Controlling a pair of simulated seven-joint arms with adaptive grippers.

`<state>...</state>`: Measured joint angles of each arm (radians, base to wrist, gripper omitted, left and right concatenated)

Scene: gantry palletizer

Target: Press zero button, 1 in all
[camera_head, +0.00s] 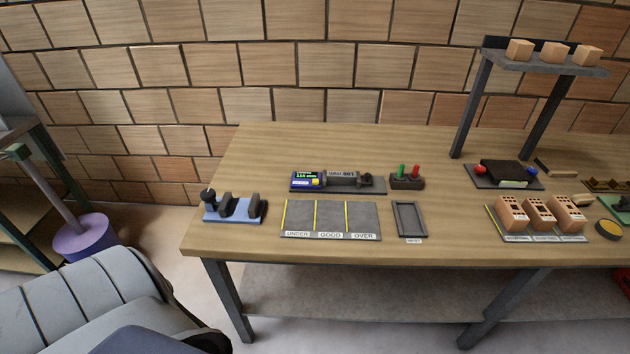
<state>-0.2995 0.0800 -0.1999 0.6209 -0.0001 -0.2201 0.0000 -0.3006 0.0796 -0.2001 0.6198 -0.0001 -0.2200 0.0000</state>
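A dark blue gauge box with a lit green display (307,177) sits at the left end of a grey base plate (370,190) on the workbench. A small yellow spot (316,183) at its lower right looks like a button; its marking is too small to read, so I cannot tell whether it is the zero button. A grey bar with a white label (341,174) lies to its right on the same plate. Neither of my grippers is visible in the head view, and nothing touches the gauge box.
A mat marked UNDER, GOOD, OVER (331,218) lies in front. A blue-based cradle (234,210) is left; a block with green and red pegs (407,180) and a shallow tray (409,219) are right. Holed bricks (539,213) stand farther right, below a raised shelf (545,62).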

